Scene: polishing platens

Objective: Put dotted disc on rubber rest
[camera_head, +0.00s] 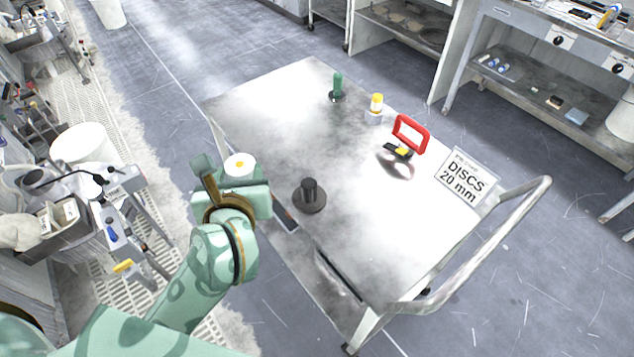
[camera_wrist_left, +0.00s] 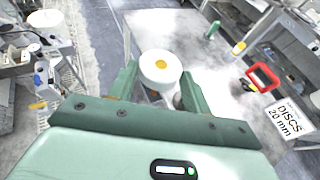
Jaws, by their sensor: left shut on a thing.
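The dotted disc (camera_head: 240,163) is white and round with a yellow dot on top. My left gripper (camera_head: 235,178) is shut on it and holds it at the cart's left edge. In the left wrist view the disc (camera_wrist_left: 160,68) sits between the two green fingers of the gripper (camera_wrist_left: 158,88), its dotted face visible. A dark round base with an upright knob (camera_head: 310,194) stands on the cart top, right of the gripper. I cannot tell whether it is the rubber rest. My right gripper is not in view.
The metal cart top (camera_head: 270,120) has much bare room. Toward its far right stand a green-handled item (camera_head: 337,86), a white-and-yellow item (camera_head: 375,108) and a red frame (camera_head: 412,132). A sign (camera_head: 462,178) reads "DISCS 20 mm". A bent rail (camera_head: 480,265) edges the cart.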

